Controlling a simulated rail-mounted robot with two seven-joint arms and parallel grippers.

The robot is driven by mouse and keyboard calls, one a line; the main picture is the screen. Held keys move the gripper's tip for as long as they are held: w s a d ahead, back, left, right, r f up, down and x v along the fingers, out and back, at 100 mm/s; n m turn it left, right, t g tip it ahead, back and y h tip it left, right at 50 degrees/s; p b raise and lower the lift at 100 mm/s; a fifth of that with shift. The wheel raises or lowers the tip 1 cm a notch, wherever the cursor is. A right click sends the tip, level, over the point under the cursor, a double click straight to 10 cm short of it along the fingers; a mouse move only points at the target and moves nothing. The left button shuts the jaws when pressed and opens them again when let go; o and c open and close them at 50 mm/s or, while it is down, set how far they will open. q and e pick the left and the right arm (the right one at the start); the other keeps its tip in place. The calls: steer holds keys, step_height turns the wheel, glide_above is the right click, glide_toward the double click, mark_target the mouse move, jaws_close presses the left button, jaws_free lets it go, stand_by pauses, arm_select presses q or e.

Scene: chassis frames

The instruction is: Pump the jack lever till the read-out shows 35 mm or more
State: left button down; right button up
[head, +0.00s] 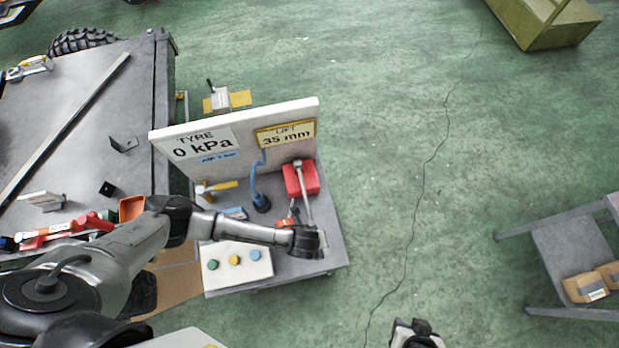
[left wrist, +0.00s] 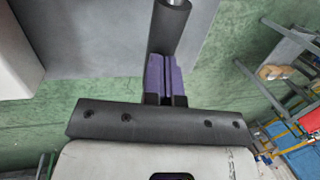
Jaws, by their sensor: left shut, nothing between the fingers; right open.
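The read-out panel (head: 285,134) shows "LIFT 35 mm" in the head view. The red jack (head: 301,179) sits on the cart top below it, with its grey lever (head: 304,196) slanting toward my left gripper (head: 308,243). The gripper hides the lever's near end. In the left wrist view, the purple fingers of my left gripper (left wrist: 166,80) are shut with nothing between them. The dark round end of the lever (left wrist: 168,28) lies at or just over the fingertips; I cannot tell whether they touch. My right gripper (head: 415,335) is open and empty at the bottom edge, partly cut off.
The tyre panel (head: 203,146) reads 0 kPa. A blue hose end (head: 261,202) and a button box (head: 236,264) share the cart with the jack. A grey table (head: 75,110) with tools stands left. A shelf with boxes (head: 585,286) stands right. Open green floor lies between.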

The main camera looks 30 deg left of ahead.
arm_select(q)
steer(key=shift+s+a+f+p, duration=0.35)
steer(key=shift+a+f+p, duration=0.05)
steer(key=shift+f+p, duration=0.1)
steer(key=d+p+v, duration=0.1)
steer(key=p+v, duration=0.3)
steer(key=v, duration=1)
steer(key=shift+d+r+p, duration=0.3)
steer(key=shift+r+p, duration=0.1)
steer(key=shift+r, duration=0.05)
stand_by(1.0)
